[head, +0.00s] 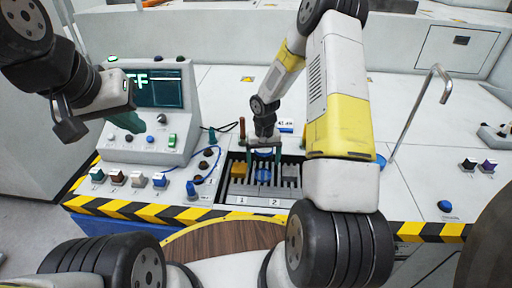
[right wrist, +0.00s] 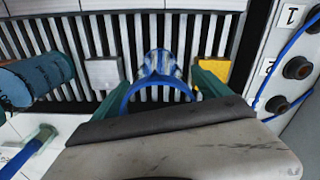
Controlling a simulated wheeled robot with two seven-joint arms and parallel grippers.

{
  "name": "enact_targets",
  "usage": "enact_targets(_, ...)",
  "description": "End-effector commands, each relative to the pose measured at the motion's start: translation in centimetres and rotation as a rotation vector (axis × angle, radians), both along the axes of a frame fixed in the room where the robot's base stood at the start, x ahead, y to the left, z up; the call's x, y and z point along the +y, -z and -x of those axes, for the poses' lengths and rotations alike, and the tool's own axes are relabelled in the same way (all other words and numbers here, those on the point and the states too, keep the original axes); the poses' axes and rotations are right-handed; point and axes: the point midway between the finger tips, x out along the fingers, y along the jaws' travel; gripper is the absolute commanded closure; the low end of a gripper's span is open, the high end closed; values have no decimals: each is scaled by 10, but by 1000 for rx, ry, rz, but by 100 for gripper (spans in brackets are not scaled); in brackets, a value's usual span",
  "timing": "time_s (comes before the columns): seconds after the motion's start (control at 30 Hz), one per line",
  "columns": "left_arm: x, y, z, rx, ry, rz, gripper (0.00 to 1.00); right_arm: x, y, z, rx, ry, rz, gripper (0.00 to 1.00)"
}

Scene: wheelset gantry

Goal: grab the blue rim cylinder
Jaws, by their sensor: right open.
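In the right wrist view, a blue ring-shaped rim (right wrist: 158,80) shows between my right gripper's green fingers, with a shiny blue-and-white rounded part (right wrist: 160,63) just beyond it. I cannot tell whether both belong to one cylinder. In the head view, a blue piece (head: 263,175) sits in the dark slotted rack (head: 228,187) near label 2. My right gripper (head: 264,149) is open above the rack's back part, pointing down, one finger on each side of the blue rim; contact cannot be made out. My left gripper (head: 98,124) hangs before the console; its opening is unclear.
A yellow block (head: 238,169) and a grey block (head: 290,170) flank the blue piece in the rack. The console (head: 150,140) with screen and knobs stands left. A bent metal pipe (head: 412,112) rises at right. The white bench right of the rack is mostly clear.

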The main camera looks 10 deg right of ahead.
Motion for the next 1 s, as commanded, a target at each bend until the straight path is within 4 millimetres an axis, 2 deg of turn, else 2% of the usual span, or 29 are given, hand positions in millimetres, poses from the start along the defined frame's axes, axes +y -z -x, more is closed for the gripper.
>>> enact_targets(0.07,0,0,0,0,0,0,100,0,0,0,0,0,0,13)
enact_targets(0.4,0,0,0,0,0,0,100,0,0,0,0,0,0,79)
enact_targets(0.7,0,0,0,0,0,0,100,0,-7,-1,-2,1,0,80)
enact_targets(0.77,0,0,0,0,0,0,100,-1,-15,-1,-3,1,1,80)
enact_targets(1.0,0,0,0,0,0,0,100,0,-64,-1,-6,2,0,80)
